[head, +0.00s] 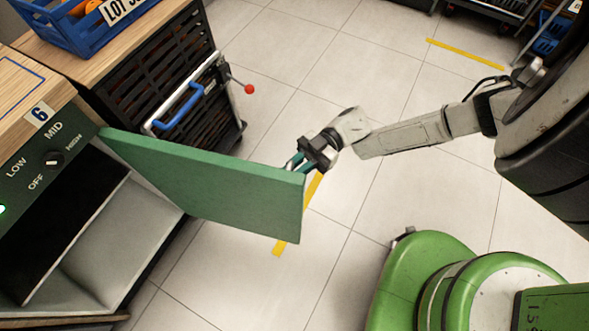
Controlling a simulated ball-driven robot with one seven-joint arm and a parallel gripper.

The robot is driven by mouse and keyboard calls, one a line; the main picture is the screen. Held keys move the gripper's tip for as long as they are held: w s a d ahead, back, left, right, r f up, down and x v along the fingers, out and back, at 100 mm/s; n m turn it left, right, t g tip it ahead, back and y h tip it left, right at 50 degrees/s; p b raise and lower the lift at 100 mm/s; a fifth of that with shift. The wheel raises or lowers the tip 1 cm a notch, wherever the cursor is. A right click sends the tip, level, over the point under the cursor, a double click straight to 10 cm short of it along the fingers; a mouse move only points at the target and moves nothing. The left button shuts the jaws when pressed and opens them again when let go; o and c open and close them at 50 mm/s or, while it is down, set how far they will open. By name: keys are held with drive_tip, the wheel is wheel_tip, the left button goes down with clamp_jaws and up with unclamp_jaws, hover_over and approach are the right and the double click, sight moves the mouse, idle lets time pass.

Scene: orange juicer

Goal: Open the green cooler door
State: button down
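The green cooler door (215,190) stands swung outward from the cooler (60,150). The near side of the cooler's opening is uncovered and its pale interior (95,245) shows. The door is attached at the cooler's right side and its free end points right, over the floor. My gripper (298,163) is at the top edge of the door near that free end, on the far side. Its fingertips are partly hidden behind the door, so I cannot tell whether they are open, shut, or touching it.
A black slatted cart (165,80) with a blue handle (180,108) and a red-knobbed lever (249,89) stands behind the door. A blue crate (75,30) sits on its wooden top. The tiled floor (325,240) between the door and my green base is clear.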

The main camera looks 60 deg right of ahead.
drive_tip(key=shift+w+d+r, duration=0.1)
drive_tip(key=shift+w+d, duration=0.05)
drive_tip(key=shift+w, duration=0.3)
drive_tip(key=c, duration=1.2)
unclamp_jaws()
drive_tip(key=shift+c, duration=0.2)
drive_tip(key=shift+s, duration=0.1)
drive_tip(key=shift+s+d, duration=0.1)
drive_tip(key=shift+d, duration=0.15)
drive_tip(key=v, duration=1)
drive_tip(key=shift+b, duration=0.4)
